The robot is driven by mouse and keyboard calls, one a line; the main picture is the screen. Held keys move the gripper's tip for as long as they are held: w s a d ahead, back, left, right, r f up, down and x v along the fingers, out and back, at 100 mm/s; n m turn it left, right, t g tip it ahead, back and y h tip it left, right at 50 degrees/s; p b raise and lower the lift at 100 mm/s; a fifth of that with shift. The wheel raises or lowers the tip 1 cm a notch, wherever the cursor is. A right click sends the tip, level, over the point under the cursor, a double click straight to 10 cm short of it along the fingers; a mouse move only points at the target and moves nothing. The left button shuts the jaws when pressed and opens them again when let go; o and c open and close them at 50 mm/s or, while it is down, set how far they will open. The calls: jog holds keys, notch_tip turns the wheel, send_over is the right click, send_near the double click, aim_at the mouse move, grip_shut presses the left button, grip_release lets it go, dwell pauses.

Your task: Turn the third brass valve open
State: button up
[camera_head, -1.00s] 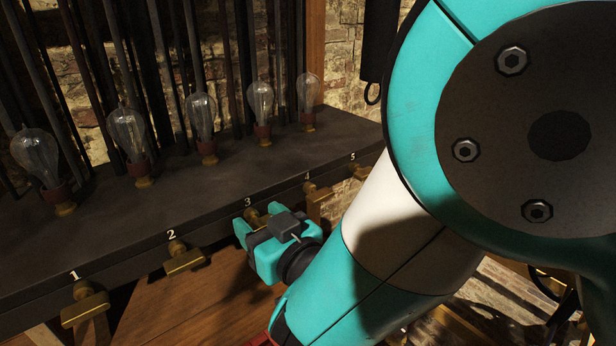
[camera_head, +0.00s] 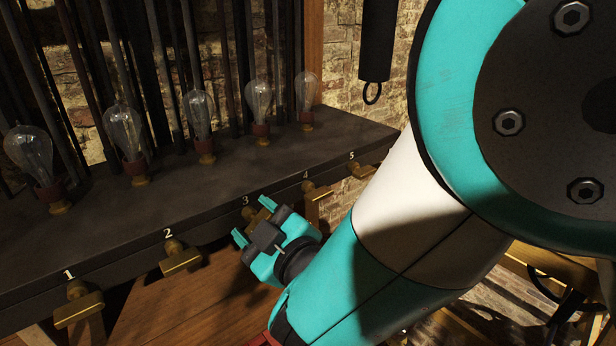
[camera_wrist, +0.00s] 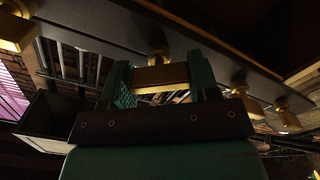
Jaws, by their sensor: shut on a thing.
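The third brass valve (camera_head: 259,216) sits under the number 3 on the front edge of the dark shelf. My gripper (camera_head: 254,221) is shut on its handle, one finger at each end. In the wrist view the brass handle (camera_wrist: 160,76) lies between the two teal fingers (camera_wrist: 160,84), with its round stem above it. In the head view the gripper is tilted relative to the shelf edge and partly hides the handle.
Brass valves 1 (camera_head: 78,305), 2 (camera_head: 180,258), 4 (camera_head: 316,191) and 5 (camera_head: 361,170) line the same edge. Unlit glass bulbs (camera_head: 124,135) stand on the shelf (camera_head: 215,190) behind. Valves 2 and 4 flank the gripper closely. A wooden surface (camera_head: 190,310) lies below.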

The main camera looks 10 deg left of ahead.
jog(key=n, duration=0.5)
jog(key=shift+n, duration=0.3)
jog(key=n, duration=0.4)
jog(key=shift+f+n+p, duration=0.15)
jog(key=shift+n+p, duration=0.2)
jog(key=shift+n, duration=0.05)
jog(key=o, duration=0.9)
jog(key=shift+s, duration=0.1)
